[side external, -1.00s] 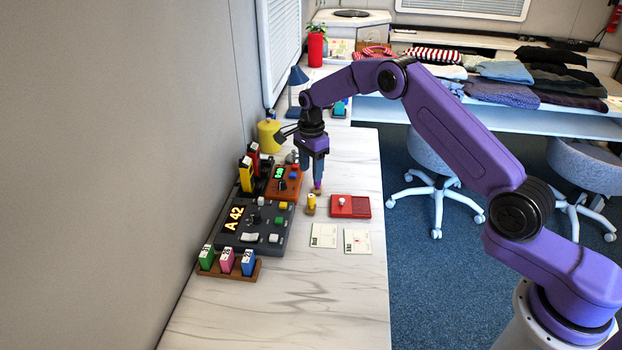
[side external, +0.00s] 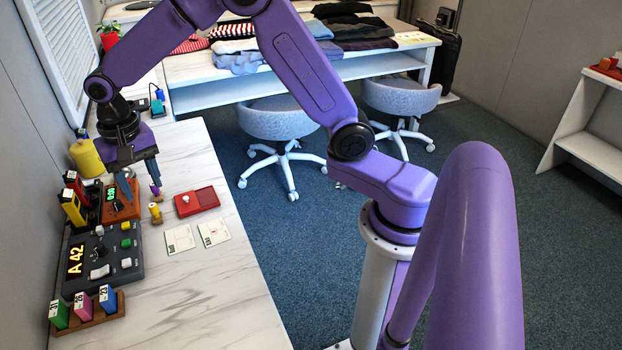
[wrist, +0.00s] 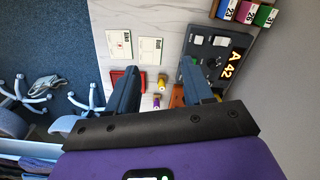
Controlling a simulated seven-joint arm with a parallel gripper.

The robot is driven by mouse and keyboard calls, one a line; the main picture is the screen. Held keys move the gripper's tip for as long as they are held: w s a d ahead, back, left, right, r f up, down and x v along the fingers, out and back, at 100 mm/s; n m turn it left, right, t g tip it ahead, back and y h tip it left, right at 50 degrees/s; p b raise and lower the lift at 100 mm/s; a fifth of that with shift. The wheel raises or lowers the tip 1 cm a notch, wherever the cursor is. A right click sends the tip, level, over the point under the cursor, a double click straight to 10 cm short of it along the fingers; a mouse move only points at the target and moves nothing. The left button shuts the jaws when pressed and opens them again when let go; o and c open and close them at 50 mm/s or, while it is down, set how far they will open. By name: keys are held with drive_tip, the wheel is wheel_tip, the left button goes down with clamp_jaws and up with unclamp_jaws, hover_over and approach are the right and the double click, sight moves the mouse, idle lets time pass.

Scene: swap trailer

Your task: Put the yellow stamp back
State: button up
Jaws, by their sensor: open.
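The yellow stamp (side external: 155,214) stands upright on the white table, between the grey console and the red stamp pad (side external: 197,202). It also shows in the wrist view (wrist: 162,79), between my fingers in the picture. A purple stamp (side external: 155,189) stands just behind it; it is also in the wrist view (wrist: 156,101). My gripper (side external: 139,180) is open and empty, pointing down. Its right finger is close above the purple stamp in the side view; whether they touch cannot be told. In the wrist view my gripper (wrist: 158,72) has its fingers apart.
A grey console (side external: 110,262) displays "A 42". An orange-brown device (side external: 121,212) with a green display stands behind it. A wooden rack (side external: 92,318) holds green, pink and blue numbered blocks. Two printed cards (side external: 180,239) lie on the table. The table's front right is clear.

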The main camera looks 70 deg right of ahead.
drive_tip(key=s+d+r+n, duration=0.1)
drive_tip(key=s+r+n, duration=0.1)
drive_tip(key=s+n, duration=0.5)
drive_tip(key=s+r+n, duration=0.2)
drive_tip(key=s, duration=0.8)
drive_tip(key=s+d+n, duration=0.3)
drive_tip(key=s+n, duration=0.1)
drive_tip(key=s, duration=0.3)
drive_tip(key=s+d+f+n, duration=0.1)
drive_tip(key=s+d+n, duration=0.3)
drive_tip(key=s, duration=0.4)
drive_tip(key=shift+d+n, duration=0.3)
drive_tip(key=shift+n, duration=0.3)
